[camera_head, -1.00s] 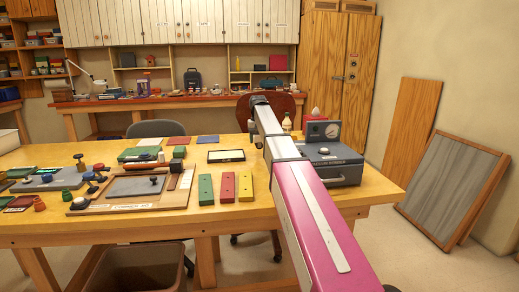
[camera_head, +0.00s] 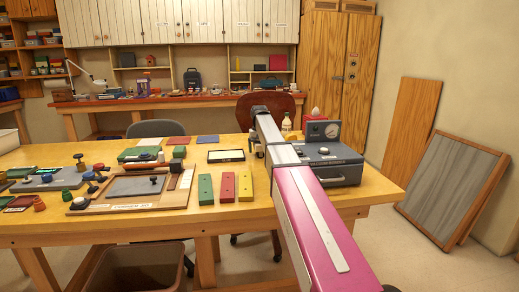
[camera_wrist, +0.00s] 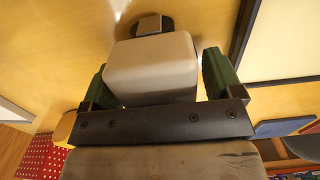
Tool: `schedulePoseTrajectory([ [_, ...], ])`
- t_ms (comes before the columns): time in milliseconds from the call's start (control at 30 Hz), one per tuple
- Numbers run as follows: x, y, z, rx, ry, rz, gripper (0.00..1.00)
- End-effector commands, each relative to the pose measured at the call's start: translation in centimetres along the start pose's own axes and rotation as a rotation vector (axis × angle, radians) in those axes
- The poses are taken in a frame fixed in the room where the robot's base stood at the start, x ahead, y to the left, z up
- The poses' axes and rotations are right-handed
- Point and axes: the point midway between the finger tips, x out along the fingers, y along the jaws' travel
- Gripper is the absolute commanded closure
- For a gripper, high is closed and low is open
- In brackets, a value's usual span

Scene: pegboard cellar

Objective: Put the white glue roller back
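A pale grey-white block with rounded edges (camera_wrist: 150,70) fills most of the space between the fingers in the wrist view. It may be the white glue roller, but I cannot tell for certain. A small pale square piece (camera_wrist: 149,25) with a dark round patch lies just beyond it. My gripper (camera_wrist: 155,80) has a dark crossbar and two green fingers, one on each side of the block. Narrow bright gaps show beside it, and contact with the fingers is unclear. In the head view, my arm hides most of the gripper, low over the table's right half.
A grey press-like machine with a gauge (camera_head: 327,162) stands right of my arm. A black-framed pale panel (camera_head: 226,155) and green, red and yellow bars (camera_head: 227,187) lie left of it. A wooden board (camera_head: 122,204) and several stamps crowd the left. The front right tabletop (camera_head: 365,193) is clear.

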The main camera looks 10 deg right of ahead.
Motion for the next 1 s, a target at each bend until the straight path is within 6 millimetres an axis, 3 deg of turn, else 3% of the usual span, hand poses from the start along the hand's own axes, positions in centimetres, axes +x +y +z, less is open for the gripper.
schedulePoseTrajectory([
  [367,-0.9,0.0,-0.1,0.000,0.002,0.000,0.15],
  [800,-9.0,0.0,-0.1,0.000,0.001,0.000,0.15],
  [1000,-11.5,0.0,-0.1,0.000,0.000,0.000,0.15],
])
